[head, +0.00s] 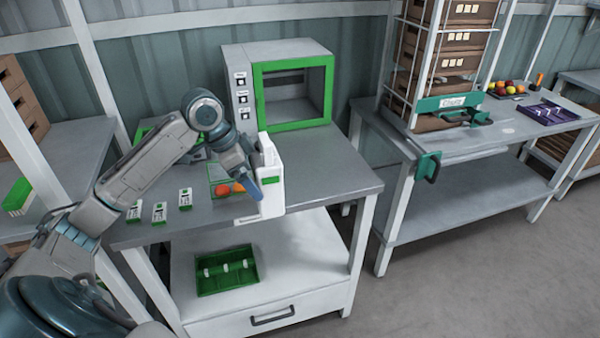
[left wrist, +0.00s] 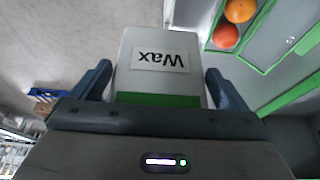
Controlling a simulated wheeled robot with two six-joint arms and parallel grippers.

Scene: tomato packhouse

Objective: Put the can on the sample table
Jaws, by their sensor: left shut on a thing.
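The can (head: 271,187) is white and upright, with a handle at its top. My left gripper (head: 250,186) is shut on it, and the can shows in front of the grey table's front edge in the head view. In the left wrist view the can (left wrist: 160,62) bears a "Wax" label and a green band, between the two blue fingers of the gripper (left wrist: 160,88). The grey table (head: 330,170) behind it bears a green-framed cabinet (head: 292,85). I cannot tell from a label which table is the sample table. My right gripper is out of view.
Several small white-and-green packs (head: 160,213) lie at the table's left front. A green-edged tray with orange-red fruit (head: 228,189) is behind the can. A green tray (head: 228,275) lies on the lower shelf. Another table (head: 510,128) with stacked crates (head: 445,50) stands right, across a floor gap.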

